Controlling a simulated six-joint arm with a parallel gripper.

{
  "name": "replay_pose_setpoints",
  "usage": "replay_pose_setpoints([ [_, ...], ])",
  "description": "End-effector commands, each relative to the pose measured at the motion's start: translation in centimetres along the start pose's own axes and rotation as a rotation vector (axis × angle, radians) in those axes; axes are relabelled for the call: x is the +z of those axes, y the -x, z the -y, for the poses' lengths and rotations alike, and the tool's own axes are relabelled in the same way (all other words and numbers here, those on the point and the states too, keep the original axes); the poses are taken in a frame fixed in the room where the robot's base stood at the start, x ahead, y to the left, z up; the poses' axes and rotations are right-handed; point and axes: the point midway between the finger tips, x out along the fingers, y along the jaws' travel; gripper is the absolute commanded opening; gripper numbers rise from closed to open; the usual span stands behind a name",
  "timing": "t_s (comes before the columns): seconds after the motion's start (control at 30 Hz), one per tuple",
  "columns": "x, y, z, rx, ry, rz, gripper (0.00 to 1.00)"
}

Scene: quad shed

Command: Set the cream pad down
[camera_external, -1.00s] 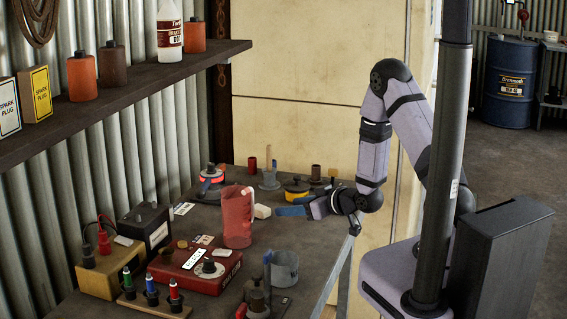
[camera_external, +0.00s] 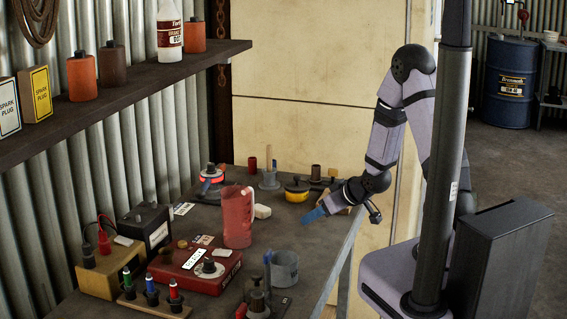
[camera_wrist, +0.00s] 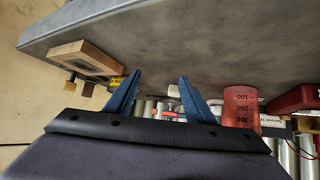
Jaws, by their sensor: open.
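The cream pad (camera_external: 262,211) is a small pale block lying on the dark bench, just right of the red measuring jug (camera_external: 237,217) in the external view. My gripper (camera_external: 313,215) is to the right of the pad, near the bench's right edge, with its blue fingers pointing down and left. It is apart from the pad. In the wrist view the two blue fingers (camera_wrist: 159,80) are spread with nothing between them. The red jug also shows there (camera_wrist: 240,105).
A yellow-banded round item (camera_external: 297,190) stands behind the gripper. A wooden block (camera_wrist: 88,58) shows left of the fingers in the wrist view.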

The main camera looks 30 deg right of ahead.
Motion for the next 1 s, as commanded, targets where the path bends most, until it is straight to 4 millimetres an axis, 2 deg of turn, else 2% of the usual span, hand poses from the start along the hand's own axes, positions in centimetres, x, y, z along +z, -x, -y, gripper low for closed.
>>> replay_pose_setpoints([
  [0.1, 1.9, 2.0, -1.4, 0.051, -0.033, 0.152, 0.49],
  [0.3, 5.8, 6.8, -2.3, 0.100, -0.113, 0.410, 0.49],
  [0.5, 9.1, 12.7, -1.3, 0.106, -0.205, 0.649, 0.49],
  [0.63, 10.5, 15.8, -0.3, 0.094, -0.249, 0.761, 0.49],
  [0.8, 11.4, 18.1, 0.6, 0.080, -0.279, 0.841, 0.49],
  [1.0, 11.6, 18.7, 0.8, 0.075, -0.286, 0.862, 0.49],
])
